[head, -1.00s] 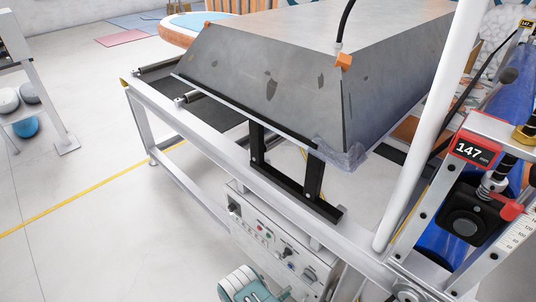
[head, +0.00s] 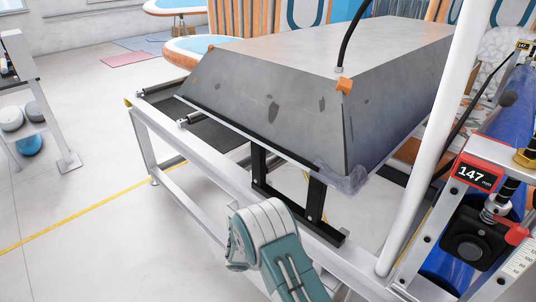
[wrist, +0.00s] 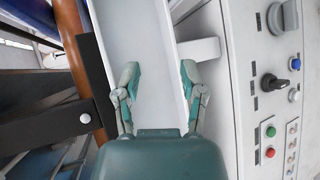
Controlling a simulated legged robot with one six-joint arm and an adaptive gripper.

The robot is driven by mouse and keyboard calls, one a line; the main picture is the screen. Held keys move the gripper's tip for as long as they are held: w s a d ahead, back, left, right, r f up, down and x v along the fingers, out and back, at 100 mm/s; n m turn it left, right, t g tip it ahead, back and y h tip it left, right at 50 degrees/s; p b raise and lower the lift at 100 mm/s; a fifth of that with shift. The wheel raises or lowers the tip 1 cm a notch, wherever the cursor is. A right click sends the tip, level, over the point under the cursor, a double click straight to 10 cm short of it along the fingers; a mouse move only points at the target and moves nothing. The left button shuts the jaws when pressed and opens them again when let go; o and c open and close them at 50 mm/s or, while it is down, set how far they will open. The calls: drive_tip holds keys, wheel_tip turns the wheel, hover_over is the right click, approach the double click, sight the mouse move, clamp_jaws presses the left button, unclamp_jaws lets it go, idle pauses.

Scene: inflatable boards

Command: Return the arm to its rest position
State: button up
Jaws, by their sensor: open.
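My arm (head: 270,248), teal and white, shows at the bottom middle of the head view in front of the metal frame. My gripper (wrist: 160,80) is in the wrist view with its two teal fingers spread apart and nothing held between them. Behind the fingers runs a pale frame beam (wrist: 148,60). I cannot tell how far the fingertips are from the beam. The fingertips are not discernible in the head view.
A control panel (wrist: 271,100) with knobs and buttons lies right of my gripper. A black bracket (wrist: 50,125) lies left. A large grey hood (head: 265,95) sits above the metal frame (head: 190,150). A white post (head: 432,140) and a gauge reading 147 (head: 475,175) stand right. Floor left is open.

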drive_tip(key=s+d+r+m+g+y, duration=0.1)
drive_tip(key=s+d+r+y, duration=0.15)
drive_tip(key=r, duration=0.55)
drive_tip(key=s+d+r+m+y, duration=0.1)
drive_tip(key=s+r+y, duration=0.15)
drive_tip(key=r, duration=0.55)
drive_tip(key=s+d+r+g+y, duration=0.1)
drive_tip(key=s+d+r+y, duration=0.15)
drive_tip(key=r, duration=0.55)
drive_tip(key=s+r+t+y, duration=0.3)
drive_tip(key=s+r, duration=0.3)
drive_tip(key=s, duration=0.3)
drive_tip(key=s+r+t+y, duration=0.3)
drive_tip(key=s+r, duration=0.3)
drive_tip(key=s, duration=0.2)
drive_tip(key=shift+s+d, duration=0.25)
drive_tip(key=shift+s, duration=0.1)
idle(0.4)
